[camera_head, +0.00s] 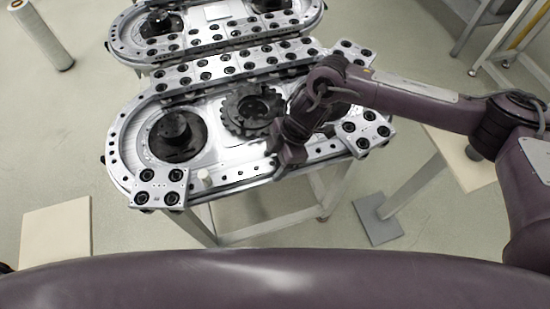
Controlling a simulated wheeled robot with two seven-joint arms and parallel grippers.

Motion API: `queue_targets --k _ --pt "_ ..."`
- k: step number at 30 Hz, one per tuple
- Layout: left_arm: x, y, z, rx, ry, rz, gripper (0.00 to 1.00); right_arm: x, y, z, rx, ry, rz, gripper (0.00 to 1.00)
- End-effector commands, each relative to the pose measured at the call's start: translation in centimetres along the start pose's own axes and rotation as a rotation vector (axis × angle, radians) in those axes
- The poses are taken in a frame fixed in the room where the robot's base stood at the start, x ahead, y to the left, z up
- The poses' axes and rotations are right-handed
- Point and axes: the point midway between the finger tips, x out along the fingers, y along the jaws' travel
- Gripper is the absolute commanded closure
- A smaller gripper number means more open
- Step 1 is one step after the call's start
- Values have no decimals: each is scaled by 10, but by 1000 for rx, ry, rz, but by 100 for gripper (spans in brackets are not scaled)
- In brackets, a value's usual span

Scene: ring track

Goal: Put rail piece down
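The near ring track (120,150) is a silver oval on a white-legged stand. I cannot tell which part is the rail piece. My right gripper (286,158) points down at the front straight of the track, between these two plates. Its fingertips are dark and small here, so I cannot tell whether they are open or hold something. My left gripper is not in view.
A toothed black wheel (251,108) and a round black hub (175,137) stand inside the track. A long roller strip (235,67) runs along its back. A second ring track (135,30) stands behind.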

Motion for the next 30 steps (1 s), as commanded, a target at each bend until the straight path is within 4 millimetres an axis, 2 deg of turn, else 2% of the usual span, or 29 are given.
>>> queue_targets --k 9,13,24,30 --pt "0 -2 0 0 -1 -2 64 -2 0 0 0 0 1 39" --pt "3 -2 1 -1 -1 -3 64 -12 1 0 1 1 2 39" --pt "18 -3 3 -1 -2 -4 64 -86 1 1 0 0 4 39" --pt "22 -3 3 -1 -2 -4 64 -113 1 0 -1 0 3 39"
